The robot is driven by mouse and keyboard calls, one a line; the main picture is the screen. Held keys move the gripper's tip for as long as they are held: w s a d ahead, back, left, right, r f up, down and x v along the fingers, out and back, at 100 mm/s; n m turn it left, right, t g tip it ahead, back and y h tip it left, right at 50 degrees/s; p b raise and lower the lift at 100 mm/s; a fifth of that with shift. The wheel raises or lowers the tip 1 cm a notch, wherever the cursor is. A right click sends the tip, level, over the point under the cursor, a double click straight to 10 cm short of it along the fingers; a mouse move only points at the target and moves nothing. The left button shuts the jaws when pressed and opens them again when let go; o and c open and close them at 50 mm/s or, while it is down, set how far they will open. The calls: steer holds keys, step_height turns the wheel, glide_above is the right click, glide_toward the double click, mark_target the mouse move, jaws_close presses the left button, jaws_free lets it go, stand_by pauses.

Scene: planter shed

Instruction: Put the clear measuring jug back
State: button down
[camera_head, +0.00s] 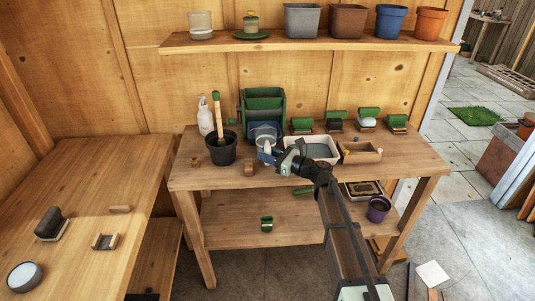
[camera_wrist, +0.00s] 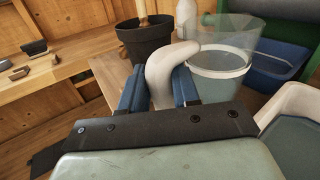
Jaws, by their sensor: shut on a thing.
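In the wrist view the clear jug (camera_wrist: 221,70) is upright, with a pale grey-white handle (camera_wrist: 166,62). My gripper (camera_head: 268,153) reaches in from the right. In the wrist view its blue fingers (camera_wrist: 159,86) are shut on the handle, one on each side. The jug's base is mostly hidden, so I cannot tell whether it touches the bench.
A white tray (camera_head: 322,160) is close on the right. The shelf (camera_head: 300,43) above holds several pots and a clear jar (camera_head: 200,24).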

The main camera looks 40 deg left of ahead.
steer(key=shift+f, duration=0.2)
steer(key=c, duration=0.8)
jaws_free()
steer(key=shift+o, duration=0.2)
steer(key=shift+d, duration=0.1)
